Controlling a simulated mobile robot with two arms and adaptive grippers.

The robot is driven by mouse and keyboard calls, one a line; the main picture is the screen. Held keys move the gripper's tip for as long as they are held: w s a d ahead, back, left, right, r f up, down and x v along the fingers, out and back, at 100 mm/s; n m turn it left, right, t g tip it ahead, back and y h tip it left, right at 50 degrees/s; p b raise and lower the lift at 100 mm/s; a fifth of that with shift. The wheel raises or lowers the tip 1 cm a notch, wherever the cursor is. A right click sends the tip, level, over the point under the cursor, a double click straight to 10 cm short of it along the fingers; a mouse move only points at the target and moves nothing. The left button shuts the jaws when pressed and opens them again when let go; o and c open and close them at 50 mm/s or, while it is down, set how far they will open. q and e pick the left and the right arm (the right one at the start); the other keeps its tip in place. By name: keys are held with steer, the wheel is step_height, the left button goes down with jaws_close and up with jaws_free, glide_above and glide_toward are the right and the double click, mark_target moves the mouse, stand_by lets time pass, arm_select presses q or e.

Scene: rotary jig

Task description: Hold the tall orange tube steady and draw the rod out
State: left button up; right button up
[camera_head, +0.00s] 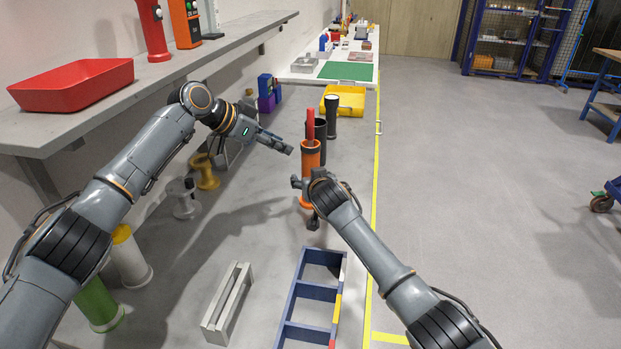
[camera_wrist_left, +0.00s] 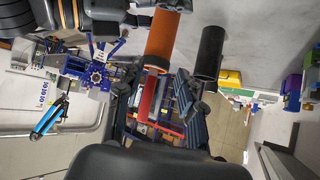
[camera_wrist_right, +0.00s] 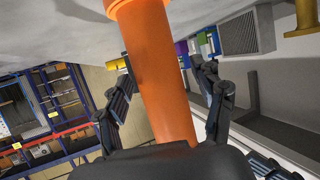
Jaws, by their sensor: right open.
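The tall orange tube (camera_head: 309,158) stands upright on the bench, and a red rod (camera_head: 310,124) sticks up out of its top. My left gripper (camera_head: 287,147) is open just left of the tube's top. In the left wrist view the red rod (camera_wrist_left: 148,99) shows between its spread fingers, nearer the left one in the picture, with the orange tube (camera_wrist_left: 163,38) beyond. My right gripper (camera_head: 304,201) is at the tube's lower part. In the right wrist view the orange tube (camera_wrist_right: 160,80) lies between its open fingers, with gaps on both sides.
Black tubes (camera_head: 331,118) stand close behind the orange one. A yellow bin (camera_head: 350,98) is farther back. A blue divided tray (camera_head: 290,304) and a grey slotted block (camera_head: 228,300) lie in front. Spools (camera_head: 204,176) stand at the left, below a shelf (camera_head: 215,48).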

steer(key=shift+w+f, duration=0.15)
steer(key=shift+w, duration=0.15)
